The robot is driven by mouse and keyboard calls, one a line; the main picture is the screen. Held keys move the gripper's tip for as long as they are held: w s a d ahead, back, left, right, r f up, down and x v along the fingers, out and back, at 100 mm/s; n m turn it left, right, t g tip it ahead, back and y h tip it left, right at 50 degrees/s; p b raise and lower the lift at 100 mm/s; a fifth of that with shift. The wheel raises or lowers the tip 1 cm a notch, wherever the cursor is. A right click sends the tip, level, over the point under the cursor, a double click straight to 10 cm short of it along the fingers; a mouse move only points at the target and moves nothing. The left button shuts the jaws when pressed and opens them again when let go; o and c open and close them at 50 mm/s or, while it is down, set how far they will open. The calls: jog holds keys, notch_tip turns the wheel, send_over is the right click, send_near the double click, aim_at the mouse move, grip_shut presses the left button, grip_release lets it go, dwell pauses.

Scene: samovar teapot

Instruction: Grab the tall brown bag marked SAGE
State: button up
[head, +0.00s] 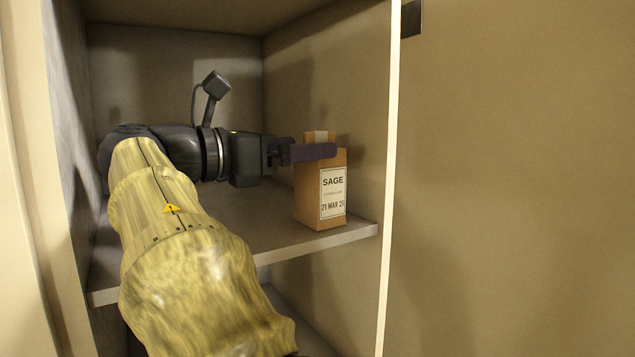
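The tall brown SAGE bag (308,204) stands upright on the cabinet shelf, near its right front part. Its white label (333,193) faces out and reads SAGE with a date. My gripper (315,152) comes from the left at the height of the bag's top. One dark finger lies across the front of the bag's upper part, above the label. The other finger is mostly hidden behind the bag's top, so I cannot tell whether the fingers touch or squeeze the bag.
The shelf (300,239) has a pale front edge and is otherwise clear where I can see it. The cabinet's side wall (360,80) rises close to the right of the bag. The left wall (72,120) is near my arm. Another compartment lies below.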

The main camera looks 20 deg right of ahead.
aim_at(333, 140)
jog(key=shift+w+d, duration=0.15)
jog(key=shift+d, duration=0.35)
jog(key=shift+w+d+r+p, duration=0.15)
jog(key=shift+d+p, duration=0.1)
jog(key=shift+p, duration=0.15)
jog(key=p+x, duration=0.2)
jog(key=x, duration=0.1)
jog(key=shift+w+d+r, duration=0.15)
jog(key=shift+w+d, duration=0.05)
jog(key=shift+w, duration=0.2)
jog(key=shift+d, duration=0.65)
jog(key=shift+a, duration=0.15)
